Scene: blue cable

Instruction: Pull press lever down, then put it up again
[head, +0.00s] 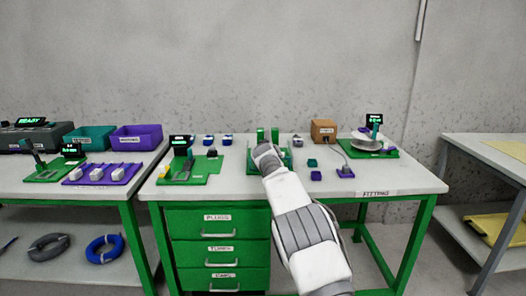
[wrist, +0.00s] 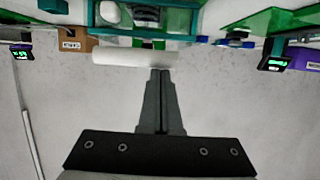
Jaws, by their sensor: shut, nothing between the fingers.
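The press (head: 275,134) stands on the middle table, its green posts showing just behind the end of my arm, which hides most of it. In the wrist view, which looks upside down, the teal press frame (wrist: 184,36) spans the top. A white bar (wrist: 128,57), which looks like the press lever's handle, lies across in front of it. My gripper (wrist: 160,72) is shut and empty, its fingertips at the bar's lower edge in the picture. I cannot tell whether they touch it. The head view does not show the fingers clearly.
A green device with a display (head: 185,165) stands left of the press. A cardboard box (head: 323,131), small purple blocks and a green station with a round plate (head: 366,142) stand to the right. Purple (head: 137,138) and teal (head: 90,139) bins sit on the left table.

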